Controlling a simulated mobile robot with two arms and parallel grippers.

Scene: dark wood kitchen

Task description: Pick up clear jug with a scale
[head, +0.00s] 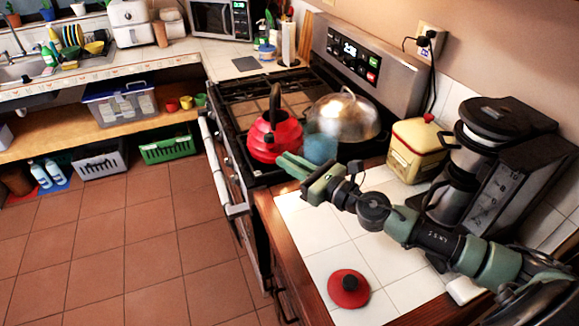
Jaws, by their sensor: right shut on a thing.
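A small clear bluish jug (320,149) shows at the fingers of my right gripper (292,165). It is blurred, and I cannot make out a scale on it. My right arm reaches in from the lower right over the white tiled counter. The right gripper is shut on the jug, near the stove's front right corner. The jug appears in front of the silver dome lid, above the stove edge. Its lower part is partly hidden by the gripper. My left gripper is not in view.
A red kettle (275,137) stands close left of the jug, and a silver dome lid (344,116) sits behind it. A yellow and red canister (417,149) and a coffee maker (485,165) stand right. A red lid (348,289) lies on the counter (325,245).

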